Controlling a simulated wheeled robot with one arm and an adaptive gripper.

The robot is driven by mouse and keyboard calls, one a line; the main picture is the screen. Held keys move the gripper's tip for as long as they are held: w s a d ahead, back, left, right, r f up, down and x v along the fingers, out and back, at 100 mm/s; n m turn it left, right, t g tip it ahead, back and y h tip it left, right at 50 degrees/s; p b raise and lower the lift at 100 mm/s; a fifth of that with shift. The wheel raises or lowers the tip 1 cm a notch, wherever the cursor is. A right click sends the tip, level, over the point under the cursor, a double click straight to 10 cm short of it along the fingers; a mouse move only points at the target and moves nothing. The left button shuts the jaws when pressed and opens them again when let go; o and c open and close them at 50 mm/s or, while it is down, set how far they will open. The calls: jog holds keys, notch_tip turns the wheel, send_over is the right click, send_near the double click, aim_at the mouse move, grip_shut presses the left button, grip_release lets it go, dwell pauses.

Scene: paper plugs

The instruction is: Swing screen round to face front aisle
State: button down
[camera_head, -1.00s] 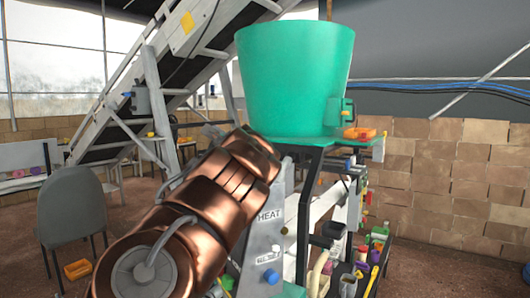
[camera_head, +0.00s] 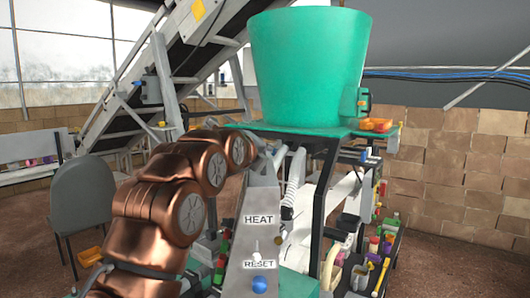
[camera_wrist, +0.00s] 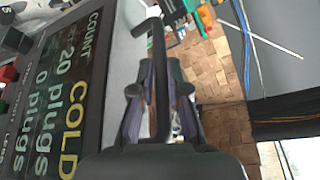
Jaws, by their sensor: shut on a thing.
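The screen (camera_wrist: 62,95) fills the left of the wrist view. It is a dark panel in a grey frame, turned sideways in the picture, with "COUNT", "20 plugs", "0 plugs" and "COLD" on it. My gripper (camera_wrist: 160,92) is in the middle of the wrist view, with its dark fingers shut on a dark bar-like handle (camera_wrist: 148,27) beside the screen's edge. In the head view, my copper arm reaches behind the grey control panel, and the gripper and screen are hidden there.
A green hopper (camera_head: 308,65) stands on a dark frame above the grey HEAT/RESET panel (camera_head: 257,235). A conveyor (camera_head: 185,65) slopes up behind. A grey chair (camera_head: 84,195) is at left. Bottles and tools crowd the lower right. Brown floor is clear at far right.

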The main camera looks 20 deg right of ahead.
jog(key=shift+s+m, duration=0.1)
jog(key=shift+m, duration=0.2)
dwell(0.4)
jog(key=c, duration=1.2)
grip_release()
jog(key=shift+a, duration=0.1)
jog(key=shift+r, duration=5)
